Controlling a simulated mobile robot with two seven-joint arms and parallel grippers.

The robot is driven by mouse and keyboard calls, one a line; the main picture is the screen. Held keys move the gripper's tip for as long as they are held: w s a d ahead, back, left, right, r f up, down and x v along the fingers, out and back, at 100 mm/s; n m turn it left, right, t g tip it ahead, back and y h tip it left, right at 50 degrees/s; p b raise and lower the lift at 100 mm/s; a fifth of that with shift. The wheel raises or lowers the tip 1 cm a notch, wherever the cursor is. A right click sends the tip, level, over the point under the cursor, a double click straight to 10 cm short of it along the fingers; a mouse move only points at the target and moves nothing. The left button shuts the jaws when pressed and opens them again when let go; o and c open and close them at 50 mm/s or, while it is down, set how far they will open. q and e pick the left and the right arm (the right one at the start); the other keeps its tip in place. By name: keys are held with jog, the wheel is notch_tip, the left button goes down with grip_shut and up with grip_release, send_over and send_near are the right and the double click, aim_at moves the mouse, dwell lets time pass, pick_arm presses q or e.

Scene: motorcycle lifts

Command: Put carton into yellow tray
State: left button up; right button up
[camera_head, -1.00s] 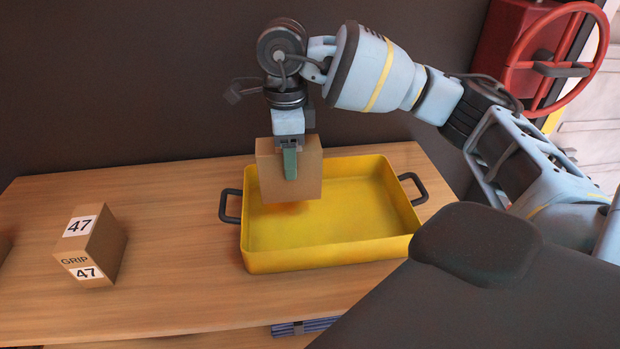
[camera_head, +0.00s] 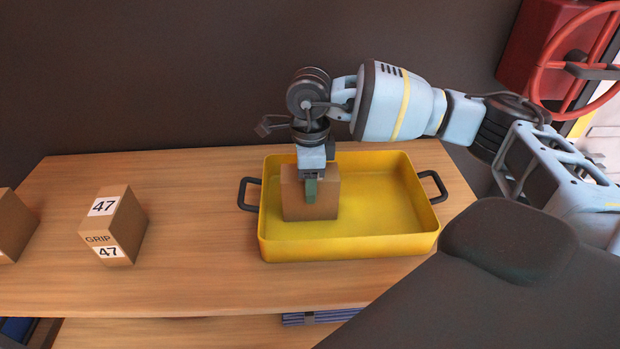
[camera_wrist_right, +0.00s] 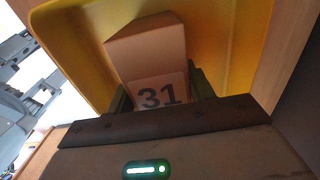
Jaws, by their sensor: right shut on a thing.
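A brown carton (camera_head: 326,194) is inside the yellow tray (camera_head: 400,243), in its left part. My right gripper (camera_head: 311,190) is shut on this carton from above. The carton looks upright and low in the tray; I cannot tell whether it touches the tray floor. In the right wrist view the carton (camera_wrist_right: 150,55) sits between the fingers and shows a "31" label, with the yellow tray (camera_wrist_right: 75,30) around it. My left gripper is not in view.
Another carton (camera_head: 122,232), marked "47" and "GRIP", stands left of the tray on the wooden table (camera_head: 190,270). Part of a further carton (camera_head: 12,225) shows at the left edge. A red wheel (camera_head: 545,60) is at the upper right. The table between is clear.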

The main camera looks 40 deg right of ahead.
jog(key=shift+f, duration=0.15)
jog(key=o, duration=1.1)
notch_tip(320, 180, up, 12)
jog(key=shift+r, duration=0.2)
